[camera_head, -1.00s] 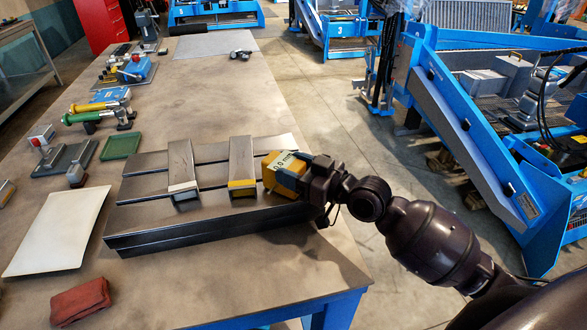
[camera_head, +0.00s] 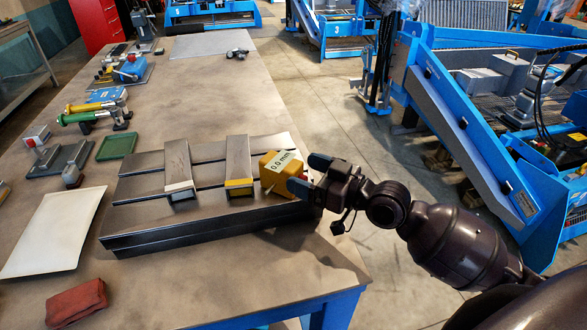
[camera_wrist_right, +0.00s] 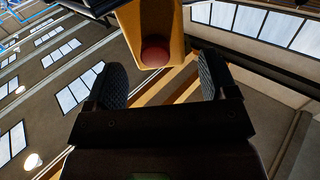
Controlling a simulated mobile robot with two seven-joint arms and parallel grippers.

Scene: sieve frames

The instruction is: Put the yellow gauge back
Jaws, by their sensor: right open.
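The yellow gauge (camera_head: 281,172) is a block with a white "0.0 mm" label. It stands on the right end of the dark slotted plate (camera_head: 135,190), right of the bar with the yellow end (camera_head: 239,183). My right gripper (camera_head: 309,174) is open just right of the gauge, its fingers spread and clear of the gauge body. In the right wrist view the gauge (camera_wrist_right: 152,35), with a round reddish spot on its face, lies beyond the open fingers (camera_wrist_right: 163,80). My left gripper is not in view.
A second bar with a white end (camera_head: 180,187) lies on the plate. A green tray (camera_head: 117,145), white sheet (camera_head: 55,232), red cloth (camera_head: 76,302) and green-and-yellow tools (camera_head: 92,112) are at the left. The table (camera_head: 210,92) is clear behind the plate.

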